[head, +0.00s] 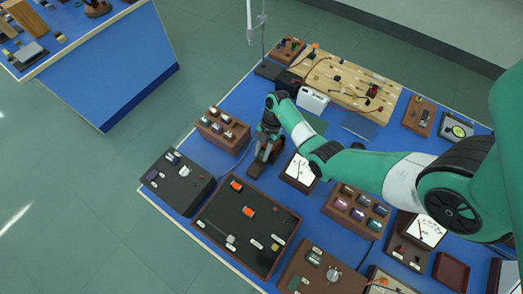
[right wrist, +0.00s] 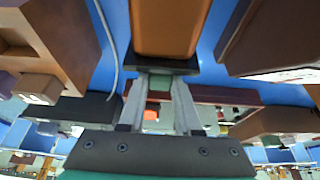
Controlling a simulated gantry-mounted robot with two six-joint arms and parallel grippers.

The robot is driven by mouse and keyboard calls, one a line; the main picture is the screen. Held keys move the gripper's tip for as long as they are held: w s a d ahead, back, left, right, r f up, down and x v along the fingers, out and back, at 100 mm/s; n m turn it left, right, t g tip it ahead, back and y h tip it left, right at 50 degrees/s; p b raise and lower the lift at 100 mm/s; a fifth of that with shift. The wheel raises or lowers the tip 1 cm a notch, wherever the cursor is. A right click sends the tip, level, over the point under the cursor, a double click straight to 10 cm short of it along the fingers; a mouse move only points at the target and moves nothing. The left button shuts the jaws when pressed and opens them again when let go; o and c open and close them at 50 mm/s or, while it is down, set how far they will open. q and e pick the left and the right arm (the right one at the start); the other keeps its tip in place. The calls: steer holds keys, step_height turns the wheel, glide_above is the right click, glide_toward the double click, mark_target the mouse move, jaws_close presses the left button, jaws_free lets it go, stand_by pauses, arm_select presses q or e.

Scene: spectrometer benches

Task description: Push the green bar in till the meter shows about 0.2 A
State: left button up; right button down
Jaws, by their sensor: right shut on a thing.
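My right gripper (head: 263,155) is low over the blue bench, at a brown wooden piece left of a white-faced meter (head: 299,172). In the right wrist view its two fingers (right wrist: 160,92) are closed on a small green part, the visible bit of the green bar (right wrist: 159,82). A dark block and an orange-brown body (right wrist: 170,25) lie just beyond the fingertips. The gripper and wrist hide most of the bar in the head view. The meter's reading is too small to tell. My left gripper is not in view.
A rack of cylinders (head: 222,130) stands to the left. A black box (head: 178,181) and a dark tray (head: 245,228) with orange pieces are in front. A second meter (head: 425,230) and another rack (head: 356,210) are to the right. A wooden board (head: 345,84) lies behind.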

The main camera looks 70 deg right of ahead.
steer(key=c, duration=0.6)
jaws_free()
steer(key=shift+a, duration=0.1)
steer(key=p+v, duration=0.4)
steer(key=v, duration=0.7)
steer(key=shift+r+p, duration=0.3)
steer(key=shift+p, duration=0.05)
